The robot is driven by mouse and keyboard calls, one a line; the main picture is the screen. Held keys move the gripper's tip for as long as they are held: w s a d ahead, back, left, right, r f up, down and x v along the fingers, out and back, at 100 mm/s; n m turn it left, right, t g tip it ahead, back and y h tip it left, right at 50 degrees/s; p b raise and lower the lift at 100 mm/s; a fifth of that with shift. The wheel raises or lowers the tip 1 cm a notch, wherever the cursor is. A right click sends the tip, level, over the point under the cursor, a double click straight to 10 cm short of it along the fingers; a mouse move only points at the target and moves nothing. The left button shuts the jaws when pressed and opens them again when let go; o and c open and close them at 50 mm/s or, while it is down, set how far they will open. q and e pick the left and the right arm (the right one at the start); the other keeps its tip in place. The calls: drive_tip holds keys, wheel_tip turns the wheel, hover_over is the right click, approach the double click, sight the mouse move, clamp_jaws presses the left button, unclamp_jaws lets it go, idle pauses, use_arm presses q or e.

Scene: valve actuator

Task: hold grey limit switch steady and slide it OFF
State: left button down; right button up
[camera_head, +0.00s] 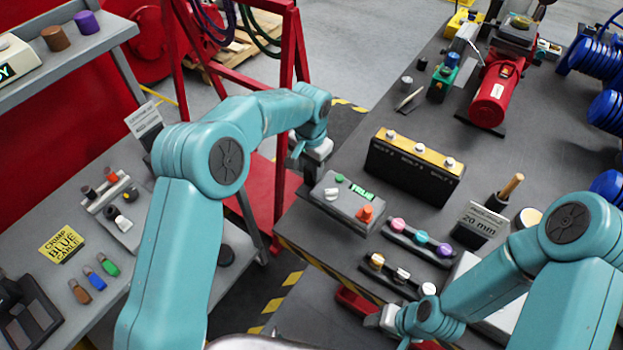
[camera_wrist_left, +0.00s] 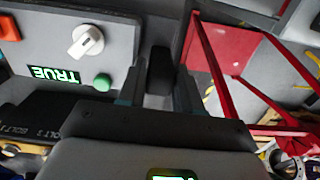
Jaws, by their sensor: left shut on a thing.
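A grey control box (camera_head: 330,205) with a green TRUE display, a white knob (camera_head: 332,194), a green button and an orange button stands at the left edge of the dark bench. My left gripper (camera_head: 306,166) is at the box's far left end. In the left wrist view my left gripper (camera_wrist_left: 160,92) is shut on a dark grey rounded piece (camera_wrist_left: 160,68) beside the box (camera_wrist_left: 115,35); I cannot tell for sure that this is the limit switch.
A black block with a yellow top (camera_head: 415,170) stands right behind the box. Coloured knobs (camera_head: 418,240) and a 20 mm sign (camera_head: 482,222) are in front of it. A red frame (camera_head: 285,120) stands left of the bench. A side table (camera_head: 60,215) with small parts is at the left.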

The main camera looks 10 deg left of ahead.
sight(310, 186)
use_arm(q)
drive_tip(key=shift+r, duration=0.4)
wheel_tip(310, 186, down, 5)
drive_tip(key=shift+w+r, duration=0.1)
drive_tip(key=shift+f, duration=1.5)
drive_tip(key=shift+f, duration=0.45)
